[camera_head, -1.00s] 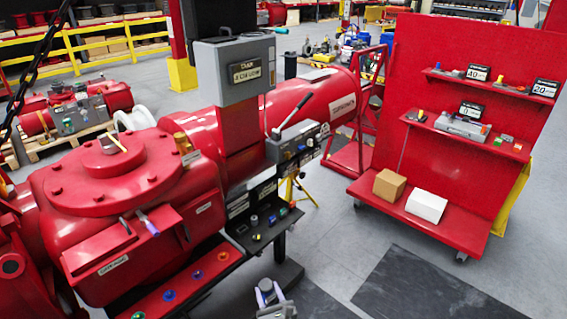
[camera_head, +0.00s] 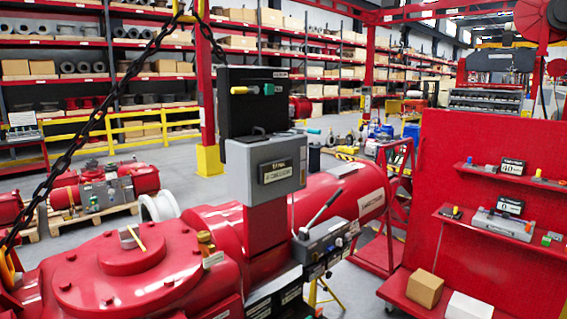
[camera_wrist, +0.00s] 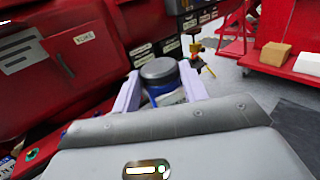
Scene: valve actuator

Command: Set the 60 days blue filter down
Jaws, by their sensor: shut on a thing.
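My gripper (camera_wrist: 161,84) is shut on a short round thing, the blue filter (camera_wrist: 160,72), in the wrist view. It has a dark grey top and a blue body, with a pale patch low on its front. The pale fingers stand on either side of it. I cannot read a 60 days mark on it. It is held in front of the red valve actuator (camera_wrist: 60,55), apart from any surface that I can make out. The head view shows the actuator (camera_head: 130,265) but neither my gripper nor the filter.
A red shelf cart (camera_head: 485,260) stands at the right, with small parts, number signs reading 40 and 0, a cardboard box (camera_head: 425,288) and a white box (camera_head: 468,306). Black label strips (camera_wrist: 170,46) line the actuator. A chain (camera_head: 85,110) hangs at left.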

